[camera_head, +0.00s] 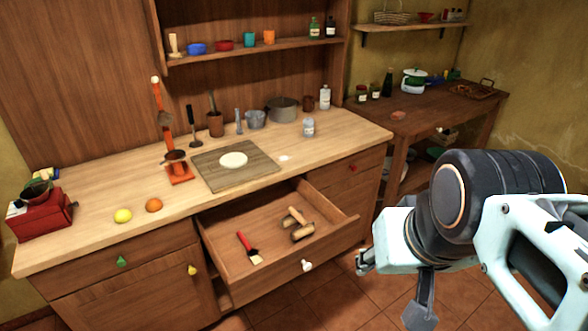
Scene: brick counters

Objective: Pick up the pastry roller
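The pastry roller (297,223) appears to be the small wooden tool with two roller ends and a stem between them. It lies inside the open drawer (224,233), toward its right side. My gripper (392,292) is at the lower right, outside the drawer and apart from the roller. Its two fingers are spread wide, with nothing seen between them.
A red-handled brush (247,247) lies left of the roller in the drawer. The drawer front has a white knob (307,265). The counter (350,132) above holds a board (212,173), a lemon (123,216) and an orange (154,205). Tiled floor is open before the drawer.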

